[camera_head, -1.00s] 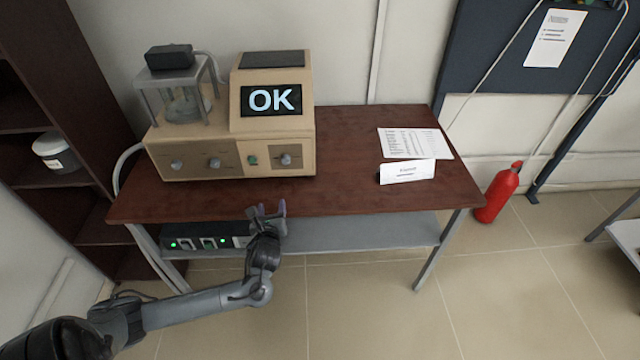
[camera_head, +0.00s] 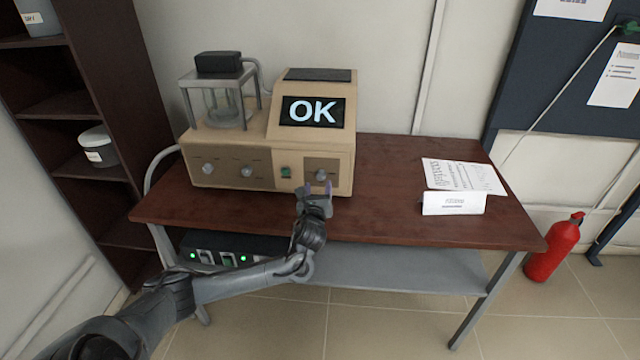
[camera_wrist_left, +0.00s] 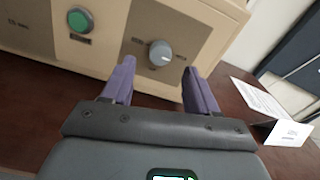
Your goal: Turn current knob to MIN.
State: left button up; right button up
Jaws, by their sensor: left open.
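The beige machine (camera_head: 265,150) stands on the brown table, its screen (camera_head: 312,111) reading OK. Its front has several grey knobs. The rightmost knob (camera_head: 322,175) is on a darker panel; in the left wrist view this knob (camera_wrist_left: 160,53) has small labels at both sides, too blurred to read surely. My left gripper (camera_head: 318,188) is open and empty, just in front of and below the rightmost knob. In the left wrist view its purple fingers (camera_wrist_left: 158,82) are spread, with the knob beyond the gap, apart from both. My right gripper is not in view.
A green button (camera_head: 286,172) sits left of the rightmost knob. A black box (camera_head: 215,250) with green lights is on the lower shelf.

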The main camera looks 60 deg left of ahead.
aim_at(321, 177)
pick_arm(q)
jog(key=shift+b+x, duration=0.55)
jog(key=shift+x, duration=2)
